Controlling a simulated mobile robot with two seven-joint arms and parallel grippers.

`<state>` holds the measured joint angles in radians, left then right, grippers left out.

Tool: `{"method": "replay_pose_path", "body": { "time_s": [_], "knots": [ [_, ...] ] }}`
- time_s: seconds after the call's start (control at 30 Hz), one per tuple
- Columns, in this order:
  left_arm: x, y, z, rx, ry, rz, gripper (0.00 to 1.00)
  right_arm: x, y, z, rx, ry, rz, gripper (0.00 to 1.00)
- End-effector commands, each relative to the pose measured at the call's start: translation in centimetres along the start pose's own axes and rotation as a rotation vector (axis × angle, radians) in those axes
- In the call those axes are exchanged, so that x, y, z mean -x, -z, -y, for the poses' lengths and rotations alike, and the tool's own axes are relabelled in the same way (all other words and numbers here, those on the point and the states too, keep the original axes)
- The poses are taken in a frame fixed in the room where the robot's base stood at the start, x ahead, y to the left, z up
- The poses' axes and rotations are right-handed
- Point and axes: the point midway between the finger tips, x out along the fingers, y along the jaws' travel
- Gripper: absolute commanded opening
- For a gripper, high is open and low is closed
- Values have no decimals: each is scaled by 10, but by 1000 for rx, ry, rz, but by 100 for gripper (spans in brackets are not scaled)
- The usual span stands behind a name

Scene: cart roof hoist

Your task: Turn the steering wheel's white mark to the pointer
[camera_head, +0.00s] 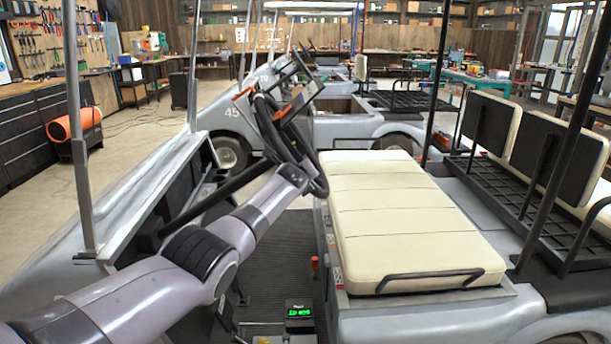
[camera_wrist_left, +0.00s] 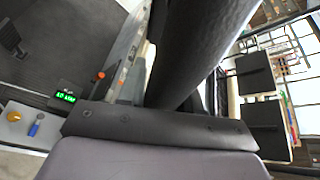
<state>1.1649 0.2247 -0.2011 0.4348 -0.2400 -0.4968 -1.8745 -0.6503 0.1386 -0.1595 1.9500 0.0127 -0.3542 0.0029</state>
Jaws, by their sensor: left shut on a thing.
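The black steering wheel (camera_head: 268,130) of the grey cart is seen nearly edge-on in the head view, tilted on its column. My left gripper (camera_head: 303,172) is at the lower right part of its rim and is shut on it. In the left wrist view the thick black rim (camera_wrist_left: 205,45) runs up from the dark gripper body; the fingertips are hidden. A small orange piece (camera_head: 283,112) shows by the wheel. I cannot make out the white mark or tell which part is the pointer. My right gripper is not in view.
A cream seat (camera_head: 395,205) lies right of the wheel, with a black rack behind it. A roof post (camera_head: 76,130) stands at the left. A small green-lit display (camera_head: 299,312) is low near the floor. Another cart stands behind.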

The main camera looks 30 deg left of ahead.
Motion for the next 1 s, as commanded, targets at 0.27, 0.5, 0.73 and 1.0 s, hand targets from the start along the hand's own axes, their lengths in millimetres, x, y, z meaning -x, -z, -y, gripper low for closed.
{"method": "replay_pose_path", "body": {
  "time_s": [0.27,0.5,0.73,1.0],
  "knots": [
    [5,-13,-7,1,-18,-49,0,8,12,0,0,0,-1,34],
    [6,-16,-9,1,-21,-65,0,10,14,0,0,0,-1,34],
    [6,-16,-9,2,-21,-65,0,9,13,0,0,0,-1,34],
    [6,-16,-9,1,-20,-65,55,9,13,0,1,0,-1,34]
  ]
}}
